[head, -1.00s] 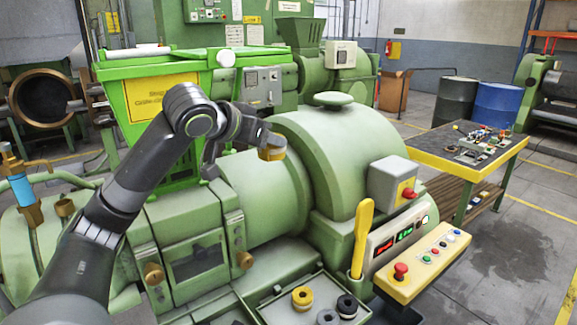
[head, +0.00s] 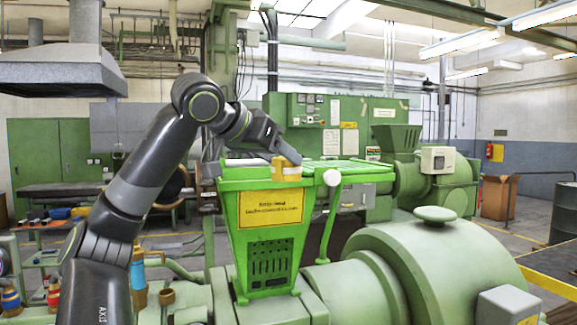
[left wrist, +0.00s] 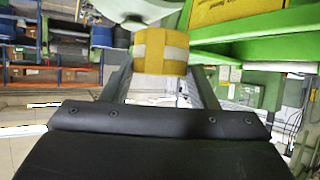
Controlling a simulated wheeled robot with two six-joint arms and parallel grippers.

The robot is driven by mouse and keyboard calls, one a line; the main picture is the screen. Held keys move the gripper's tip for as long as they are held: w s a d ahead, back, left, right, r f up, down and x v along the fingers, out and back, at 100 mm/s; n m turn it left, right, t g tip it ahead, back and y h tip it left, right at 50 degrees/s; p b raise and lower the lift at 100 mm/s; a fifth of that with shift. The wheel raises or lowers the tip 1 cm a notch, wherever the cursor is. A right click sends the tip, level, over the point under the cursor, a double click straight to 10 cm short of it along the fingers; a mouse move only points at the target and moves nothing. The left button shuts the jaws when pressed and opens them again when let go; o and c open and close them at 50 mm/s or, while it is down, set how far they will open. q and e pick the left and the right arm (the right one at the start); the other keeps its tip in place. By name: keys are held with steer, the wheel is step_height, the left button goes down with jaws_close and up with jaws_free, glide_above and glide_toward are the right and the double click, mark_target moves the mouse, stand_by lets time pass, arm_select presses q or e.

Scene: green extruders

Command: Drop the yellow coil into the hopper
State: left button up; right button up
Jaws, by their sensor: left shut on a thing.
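My left gripper (head: 278,150) is shut on the yellow coil (head: 287,172). The coil also shows between the two fingers in the left wrist view (left wrist: 160,52), with a pale band across it. The hopper (head: 268,240) is a bright green tapered box with a yellow sign on its front. In the head view the coil overlaps the hopper's near upper rim. I cannot tell whether it is over the opening or just in front of it. The hopper also shows at the upper right of the left wrist view (left wrist: 245,30). My right gripper is not in view.
A rounded green machine housing (head: 440,255) fills the lower right. A green control cabinet (head: 335,125) stands behind the hopper. There is open air above the hopper.

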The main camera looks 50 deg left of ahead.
arm_select(q)
steer(key=w+a+p, duration=0.1)
steer(key=w+a, duration=0.2)
steer(key=a, duration=0.4)
steer(key=w+a+p, duration=0.2)
steer(key=w+a, duration=0.1)
steer(key=a, duration=0.4)
steer(key=shift+a, duration=0.3)
steer(key=o, duration=1.2)
